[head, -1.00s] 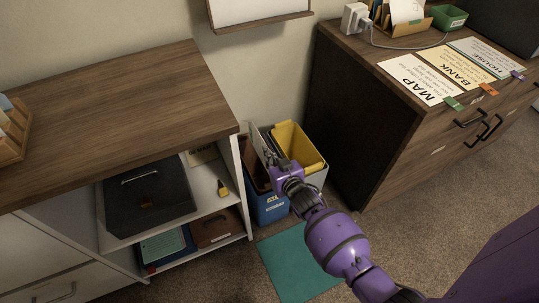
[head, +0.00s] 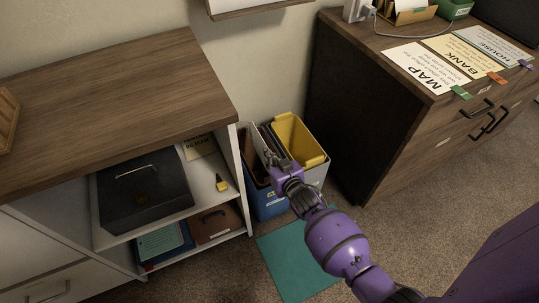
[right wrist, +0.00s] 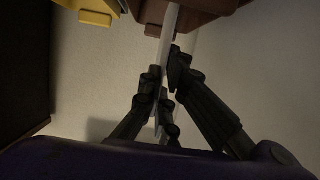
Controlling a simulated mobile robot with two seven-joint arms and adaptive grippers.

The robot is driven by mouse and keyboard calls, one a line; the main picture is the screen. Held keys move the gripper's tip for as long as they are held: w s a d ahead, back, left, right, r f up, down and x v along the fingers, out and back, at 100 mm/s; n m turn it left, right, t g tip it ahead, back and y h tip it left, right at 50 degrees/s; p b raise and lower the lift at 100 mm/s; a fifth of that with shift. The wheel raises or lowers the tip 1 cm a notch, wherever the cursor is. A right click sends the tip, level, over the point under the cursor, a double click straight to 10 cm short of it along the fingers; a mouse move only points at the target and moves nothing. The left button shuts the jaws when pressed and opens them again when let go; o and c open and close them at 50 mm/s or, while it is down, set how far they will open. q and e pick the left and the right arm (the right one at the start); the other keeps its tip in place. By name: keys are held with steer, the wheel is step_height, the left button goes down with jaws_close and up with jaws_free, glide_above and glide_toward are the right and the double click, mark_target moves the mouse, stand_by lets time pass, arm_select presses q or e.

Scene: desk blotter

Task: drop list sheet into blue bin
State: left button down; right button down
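My right gripper (head: 274,160) is over the blue bin (head: 268,204), which stands on the floor between the two cabinets. In the right wrist view its dark fingers (right wrist: 166,75) are closed on a thin pale strip (right wrist: 172,22), which looks like the list sheet edge-on. In the head view a pale grey sheet (head: 256,140) stands upright just beyond the fingers, at the bin's mouth. Its lower part and writing are hidden. I cannot tell how deep it is in the bin. My left gripper is not in view.
A grey bin with a yellow inside (head: 300,139) stands close beside the blue bin. The white shelf unit (head: 237,185) is near on the left and the dark cabinet (head: 350,130) on the right. A teal mat (head: 298,262) lies in front.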

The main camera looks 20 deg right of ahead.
steer(key=shift+f+b, duration=0.65)
steer(key=shift+f, duration=0.5)
steer(key=c, duration=2.5)
jaws_free()
steer(key=o, duration=0.6)
steer(key=shift+o, duration=0.2)
steer(key=v, duration=1.2)
